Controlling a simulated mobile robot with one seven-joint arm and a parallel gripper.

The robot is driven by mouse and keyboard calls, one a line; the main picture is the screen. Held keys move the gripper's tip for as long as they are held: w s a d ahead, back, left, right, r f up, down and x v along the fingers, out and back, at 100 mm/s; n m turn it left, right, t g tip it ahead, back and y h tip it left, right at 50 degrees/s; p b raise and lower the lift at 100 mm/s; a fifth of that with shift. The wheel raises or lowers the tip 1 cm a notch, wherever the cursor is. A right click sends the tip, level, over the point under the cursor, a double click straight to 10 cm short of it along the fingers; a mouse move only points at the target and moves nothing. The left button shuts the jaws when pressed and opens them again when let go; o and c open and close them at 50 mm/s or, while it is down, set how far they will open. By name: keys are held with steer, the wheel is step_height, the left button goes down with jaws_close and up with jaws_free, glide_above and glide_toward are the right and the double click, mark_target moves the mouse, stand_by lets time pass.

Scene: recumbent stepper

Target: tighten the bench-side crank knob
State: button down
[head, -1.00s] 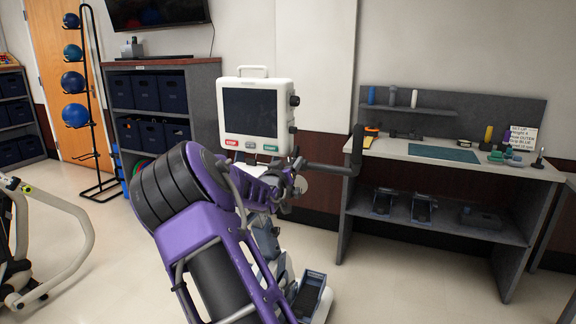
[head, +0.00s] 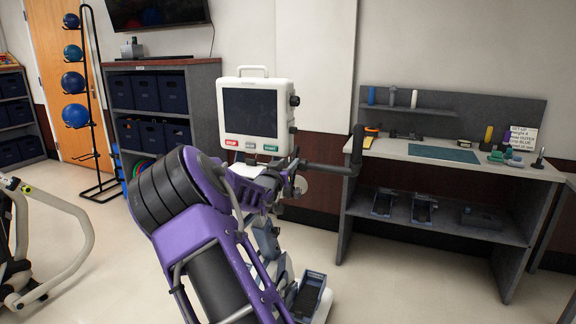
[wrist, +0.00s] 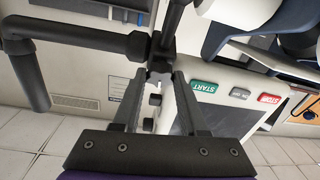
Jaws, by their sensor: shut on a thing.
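The stepper's console (head: 254,117) stands ahead, with a dark screen and red and green buttons. The same red STOP (wrist: 269,99) and green START (wrist: 205,87) buttons show in the wrist view. A black crank knob (wrist: 160,67) sits at the joint of the black handle bars in the wrist view. My gripper (wrist: 160,79) has a finger on either side of it and is shut on it. In the head view my purple arm and wrist mostly hide the gripper and the knob. The black handle (head: 333,168) reaches right toward an upright grip (head: 357,146).
A grey workbench (head: 450,163) stands right of the stepper, with a teal mat (head: 443,155), small tools and a sign (head: 521,137). Dark pedals (head: 309,297) lie low beside my arm. A shelf of bins (head: 163,95) is behind left. Floor is clear in front of the bench.

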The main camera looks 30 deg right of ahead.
steer(key=shift+m+g+h, duration=0.4)
steer(key=shift+m+g, duration=0.1)
steer(key=shift+m, duration=0.6)
steer(key=shift+c, duration=2.2)
jaws_free()
steer(key=p+v, duration=0.2)
steer(key=v, duration=1.5)
steer(key=shift+a, duration=0.2)
steer(key=shift+s, duration=0.1)
